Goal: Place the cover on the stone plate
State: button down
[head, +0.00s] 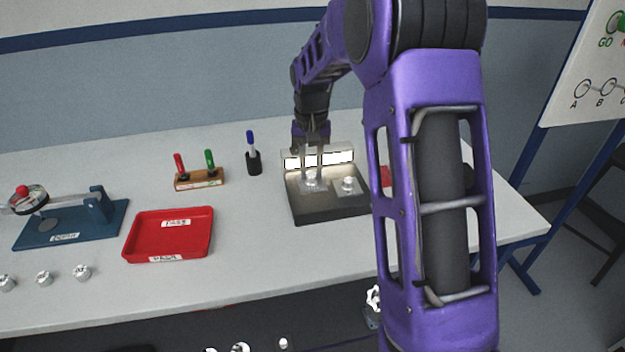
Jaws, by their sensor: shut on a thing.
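My gripper (311,172) points down over the dark stone plate (335,210) in the middle of the table. Its fingers are shut on a small silvery part, seemingly the cover (312,183), at the left of the plate. I cannot tell whether the cover touches the plate. A second small silvery part (348,185) sits on a pale square to its right. A lit white bar (335,157) runs along the plate's back edge. My arm hides the area right of the plate.
A red tray (130,243) lies left of the plate. Behind it stand a wooden block with red and green pens (199,180) and a blue pen in a black holder (254,163). A blue gauge fixture (105,222) and several silvery parts (44,278) are at far left.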

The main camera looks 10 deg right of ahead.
aim_at(311, 173)
jog(key=shift+f, duration=1.4)
jog(key=shift+f, duration=0.1)
jog(key=shift+f, duration=0.1)
jog(key=c, duration=0.6)
grip_release()
jog(key=shift+c, duration=0.2)
notch_tip(311, 173, up, 12)
jog(key=p, duration=0.1)
jog(key=shift+r, duration=0.2)
